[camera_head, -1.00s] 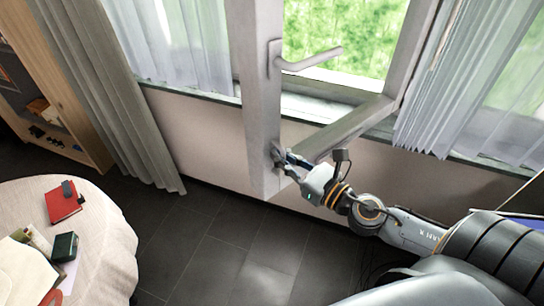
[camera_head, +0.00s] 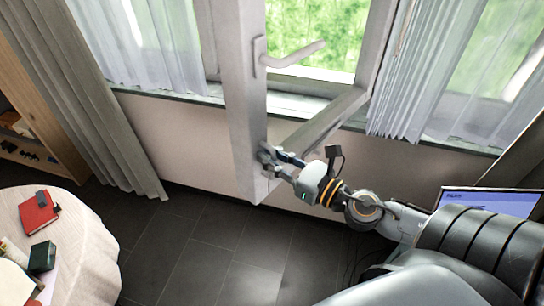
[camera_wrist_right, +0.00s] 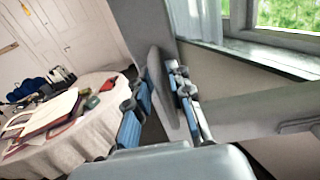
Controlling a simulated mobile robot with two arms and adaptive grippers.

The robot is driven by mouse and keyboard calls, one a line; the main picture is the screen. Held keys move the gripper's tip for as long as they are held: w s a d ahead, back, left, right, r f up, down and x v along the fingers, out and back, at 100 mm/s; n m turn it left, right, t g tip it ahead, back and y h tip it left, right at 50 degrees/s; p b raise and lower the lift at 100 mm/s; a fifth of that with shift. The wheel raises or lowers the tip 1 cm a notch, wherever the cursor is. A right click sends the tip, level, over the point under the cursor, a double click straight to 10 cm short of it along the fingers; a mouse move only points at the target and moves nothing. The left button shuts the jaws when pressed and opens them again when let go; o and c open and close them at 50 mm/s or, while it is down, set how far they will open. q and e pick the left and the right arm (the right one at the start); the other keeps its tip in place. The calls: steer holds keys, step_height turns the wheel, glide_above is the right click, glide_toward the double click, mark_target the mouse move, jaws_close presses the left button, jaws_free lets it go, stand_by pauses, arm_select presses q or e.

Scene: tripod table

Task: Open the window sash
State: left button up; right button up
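The window sash (camera_head: 243,110) is a grey frame swung inward from the window opening. Its lever handle (camera_head: 290,57) sticks out to the right, above my right gripper. My right gripper (camera_head: 267,158) is at the low part of the sash's free upright. In the right wrist view its two blue-padded fingers (camera_wrist_right: 162,100) lie close on either side of a flat grey piece that looks part of the sash, and appear shut on it. Exactly where the pads touch is hard to see. The sash's bottom rail (camera_wrist_right: 260,112) runs off to the right. My left gripper is not in view.
A round table (camera_head: 85,250) with a white cloth stands at the lower left, bearing a red book (camera_head: 38,212) and a dark green box (camera_head: 42,257). Grey curtains (camera_head: 110,110) hang left of the sash. A wooden shelf (camera_head: 55,120) stands farther left. Dark tiled floor (camera_head: 195,255) is clear between.

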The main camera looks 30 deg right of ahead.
steer(key=v, duration=1.2)
stand_by(0.4)
steer(key=shift+d, duration=0.1)
